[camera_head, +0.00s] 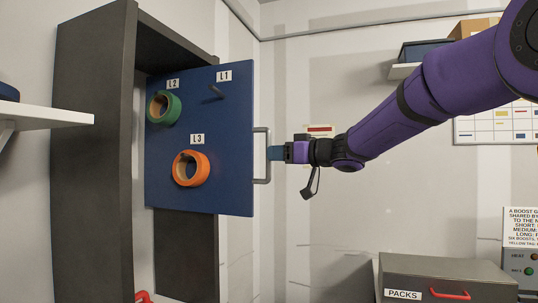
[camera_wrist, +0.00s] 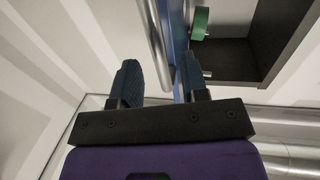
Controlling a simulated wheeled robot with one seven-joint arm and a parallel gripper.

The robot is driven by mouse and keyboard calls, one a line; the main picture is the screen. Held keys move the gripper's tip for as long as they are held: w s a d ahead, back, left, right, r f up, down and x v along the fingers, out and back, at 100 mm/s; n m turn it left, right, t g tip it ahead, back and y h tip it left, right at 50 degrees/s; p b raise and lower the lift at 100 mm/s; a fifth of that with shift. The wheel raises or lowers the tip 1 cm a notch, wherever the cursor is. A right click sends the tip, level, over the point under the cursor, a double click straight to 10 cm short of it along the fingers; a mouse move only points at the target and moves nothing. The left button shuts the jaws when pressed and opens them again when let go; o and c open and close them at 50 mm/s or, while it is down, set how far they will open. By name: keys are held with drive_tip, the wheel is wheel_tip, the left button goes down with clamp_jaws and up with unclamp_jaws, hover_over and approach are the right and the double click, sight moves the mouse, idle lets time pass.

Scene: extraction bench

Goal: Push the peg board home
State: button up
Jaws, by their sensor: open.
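The blue peg board (camera_head: 225,120) stands partly out of a dark cabinet. A green ring (camera_head: 164,108) hangs at L2 and an orange ring (camera_head: 190,168) at L3; the L1 peg (camera_head: 216,92) is bare. A metal handle (camera_head: 267,142) is on the board's right edge. My gripper (camera_head: 276,153) is at the handle. In the wrist view my gripper (camera_wrist: 158,80) is open, with the handle bar (camera_wrist: 156,40) appearing between its fingers. I cannot tell whether they touch it. The green ring (camera_wrist: 200,22) also shows there.
The dark cabinet (camera_head: 95,120) stands around and behind the board. A white shelf (camera_head: 50,116) juts out at the left. A grey box marked PACKS (camera_head: 440,270) with a red handle is at the lower right. The floor space below my arm looks clear.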

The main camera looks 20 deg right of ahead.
drive_tip(key=v, duration=0.6)
drive_tip(key=shift+s+d, duration=0.2)
drive_tip(key=shift+s, duration=0.1)
drive_tip(key=s+a+f+m+g+h, duration=0.2)
drive_tip(key=s+a+f+g, duration=0.1)
drive_tip(key=s+f, duration=0.4)
drive_tip(key=s+a+f+m+g+h, duration=0.1)
drive_tip(key=s+a+f+g+h, duration=0.2)
drive_tip(key=s, duration=0.7)
drive_tip(key=s+d+f+m+g+h, duration=0.1)
drive_tip(key=s+d+f+m+h, duration=0.1)
drive_tip(key=s+f, duration=0.4)
drive_tip(key=s+d+f+m+g+h, duration=0.1)
drive_tip(key=s+d+f+m+h, duration=0.2)
drive_tip(key=s+d+f+h, duration=0.2)
drive_tip(key=s+d+f, duration=0.1)
drive_tip(key=s+d, duration=0.1)
drive_tip(key=s, duration=0.1)
drive_tip(key=shift+s+m, duration=0.3)
drive_tip(key=shift+s, duration=0.1)
